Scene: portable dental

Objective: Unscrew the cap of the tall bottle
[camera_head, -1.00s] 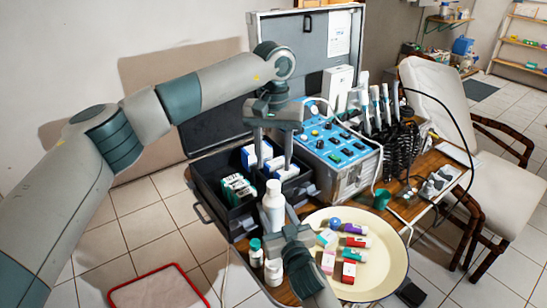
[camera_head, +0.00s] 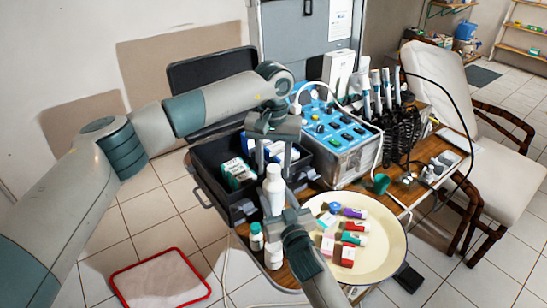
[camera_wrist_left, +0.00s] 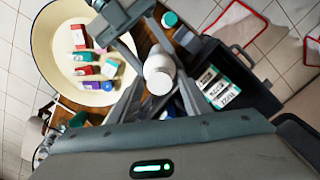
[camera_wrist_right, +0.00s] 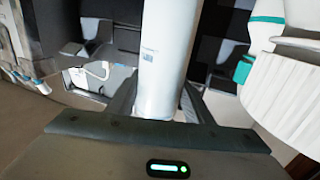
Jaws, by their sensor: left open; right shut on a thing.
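The tall white bottle (camera_head: 273,193) stands upright at the near side of the table. Its white cap (camera_wrist_left: 158,68) shows from above in the left wrist view. My left gripper (camera_head: 273,172) points down over the bottle, open, with one finger on each side of the cap. I cannot tell whether a finger touches it. My right gripper (camera_head: 276,219) is shut on the bottle's body, below the cap. In the right wrist view the bottle's smooth body (camera_wrist_right: 165,60) rises between the fingers. The right gripper hides part of the lower bottle.
A cream plate (camera_head: 385,262) with several small boxes is to the right. A black open case (camera_head: 215,185) and a blue-topped control unit (camera_head: 345,160) stand behind.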

